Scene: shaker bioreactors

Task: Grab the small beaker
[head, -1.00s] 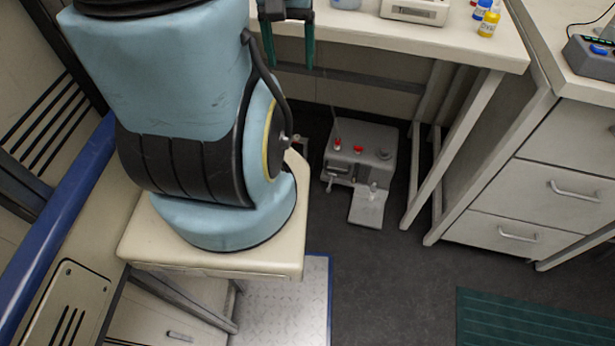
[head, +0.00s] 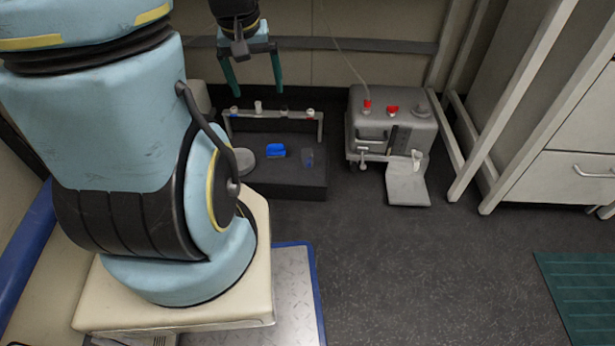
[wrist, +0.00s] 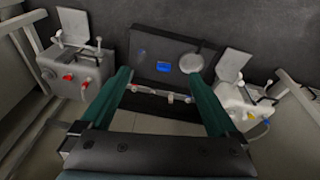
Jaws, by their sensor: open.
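A small, faint, clear vessel with a bluish tint, possibly the small beaker (head: 308,157), stands on the right part of a low black platform (head: 290,187) on the floor. A faint bluish shape at the matching place shows in the wrist view (wrist: 142,53), but its outline is unclear. A bright blue block-like object (head: 276,150) is beside it, also in the wrist view (wrist: 162,67). My gripper (head: 256,90) is open and empty, with green fingers pointing down above the platform's back bar. In the wrist view my gripper (wrist: 160,74) has its fingers spread wide.
A grey bar (head: 270,116) with several small knobs spans the platform's back. A round grey disc (head: 244,160) lies on its left. A grey machine with red caps (head: 392,128) stands to the right; a pale machine (wrist: 245,103) is on the other side. Floor in front is clear.

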